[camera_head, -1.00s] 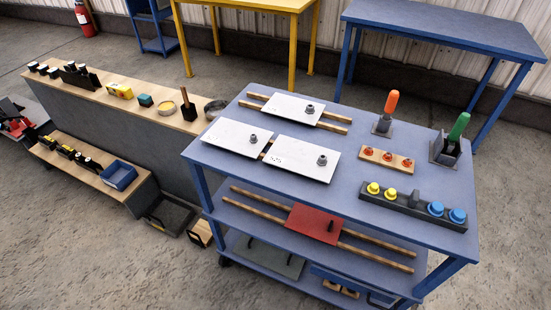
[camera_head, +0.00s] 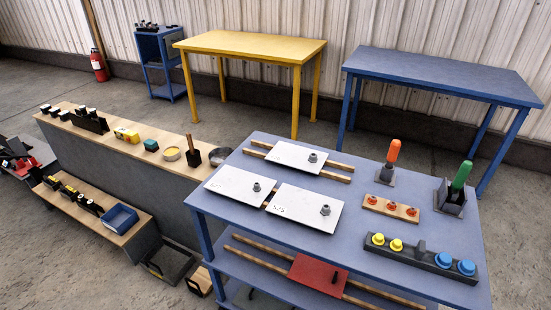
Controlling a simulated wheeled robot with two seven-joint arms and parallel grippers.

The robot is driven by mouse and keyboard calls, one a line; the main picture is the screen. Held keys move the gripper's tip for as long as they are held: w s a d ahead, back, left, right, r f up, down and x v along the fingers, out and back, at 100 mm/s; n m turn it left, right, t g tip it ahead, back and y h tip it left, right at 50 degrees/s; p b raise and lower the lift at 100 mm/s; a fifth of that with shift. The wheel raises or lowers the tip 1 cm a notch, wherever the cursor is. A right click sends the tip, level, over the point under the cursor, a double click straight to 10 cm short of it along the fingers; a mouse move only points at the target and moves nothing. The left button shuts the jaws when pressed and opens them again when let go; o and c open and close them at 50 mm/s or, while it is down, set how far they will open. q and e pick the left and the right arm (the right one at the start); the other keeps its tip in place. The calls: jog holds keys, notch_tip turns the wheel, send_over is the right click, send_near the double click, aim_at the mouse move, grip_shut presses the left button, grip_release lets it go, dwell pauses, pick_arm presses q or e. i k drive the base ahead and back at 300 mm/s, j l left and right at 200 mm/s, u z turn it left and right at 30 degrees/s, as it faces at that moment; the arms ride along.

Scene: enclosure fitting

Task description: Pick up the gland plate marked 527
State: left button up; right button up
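Three white gland plates, each with a grey gland fitting, lie on wooden strips on top of the blue cart (camera_head: 375,285). One plate (camera_head: 296,156) is at the back, one (camera_head: 236,187) at the front left, and one (camera_head: 300,208) at the front middle. A red plate (camera_head: 316,274) with a dark fitting lies on strips on the cart's lower shelf. Small dark marks show on some white plates, but they are too small to read, so I cannot tell which is 527. Neither of my grippers is in view.
On the cart's right are an orange-handled tool (camera_head: 389,158), a green-handled tool (camera_head: 457,188), a wooden block with red parts (camera_head: 391,208) and a dark bar with yellow and blue knobs (camera_head: 423,255). A wooden bench (camera_head: 120,147) stands left; yellow (camera_head: 250,45) and blue (camera_head: 440,75) tables stand behind.

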aim_at(243, 186)
jog(key=z, duration=0.55)
jog(key=i+j+z, duration=0.15)
jog(key=j+z, duration=0.3)
jog(key=i+j+z, duration=0.1)
jog(key=j+z, duration=0.85)
jog(key=j, duration=0.1)
